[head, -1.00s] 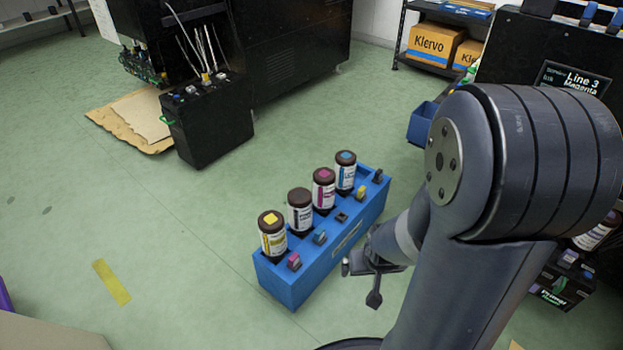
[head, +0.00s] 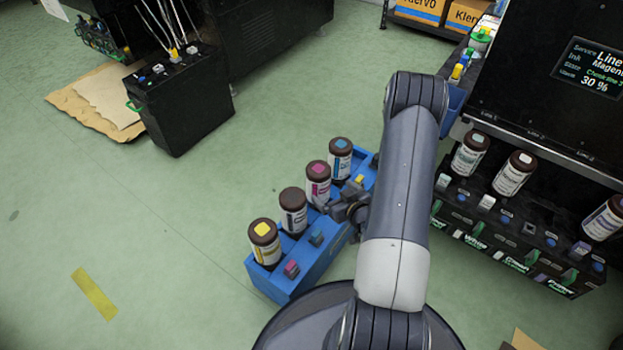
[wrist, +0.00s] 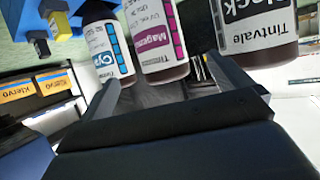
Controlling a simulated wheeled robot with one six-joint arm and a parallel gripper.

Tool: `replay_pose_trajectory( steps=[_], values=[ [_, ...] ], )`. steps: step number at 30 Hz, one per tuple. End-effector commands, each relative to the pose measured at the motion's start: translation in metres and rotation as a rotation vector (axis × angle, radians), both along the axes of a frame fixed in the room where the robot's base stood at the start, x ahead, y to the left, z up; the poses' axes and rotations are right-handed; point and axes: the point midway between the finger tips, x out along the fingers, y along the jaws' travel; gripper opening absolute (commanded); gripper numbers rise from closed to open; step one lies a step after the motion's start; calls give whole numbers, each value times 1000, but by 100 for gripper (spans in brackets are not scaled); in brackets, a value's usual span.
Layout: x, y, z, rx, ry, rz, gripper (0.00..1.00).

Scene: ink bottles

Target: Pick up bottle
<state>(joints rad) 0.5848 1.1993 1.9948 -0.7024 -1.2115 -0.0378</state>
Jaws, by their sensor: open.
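Several brown bottles stand in a row in a blue crate on the floor: yellow-capped (head: 264,243), black (head: 293,211), magenta (head: 318,184) and cyan (head: 340,159). My gripper (head: 335,208) is beside the magenta bottle, on the crate's right side. In the wrist view the labels are upside down. The magenta bottle (wrist: 155,35) is ahead of and between my open fingers (wrist: 168,88), with the cyan bottle (wrist: 102,45) to the left and the black bottle (wrist: 258,35) to the right. I cannot tell whether the fingers touch the magenta bottle.
The blue crate (head: 280,285) has small coloured blocks along its right side. A black rack of bottles (head: 520,235) stands at the right under a dark machine with a screen (head: 590,70). A black tank (head: 180,100) stands at upper left.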

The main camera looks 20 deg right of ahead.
Motion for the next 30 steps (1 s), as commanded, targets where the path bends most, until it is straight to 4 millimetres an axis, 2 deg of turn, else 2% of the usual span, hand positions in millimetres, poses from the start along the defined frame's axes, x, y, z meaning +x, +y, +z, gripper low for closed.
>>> replay_pose_trajectory(
  steps=[9, 16, 24, 30],
  values=[
    [40, 6, -19, 0, -8, 4, 98],
    [57, 8, -25, 0, -8, 4, 98],
    [93, 13, -40, 1, -8, 3, 98],
    [98, 13, -41, 2, -6, 1, 98]
  ],
)
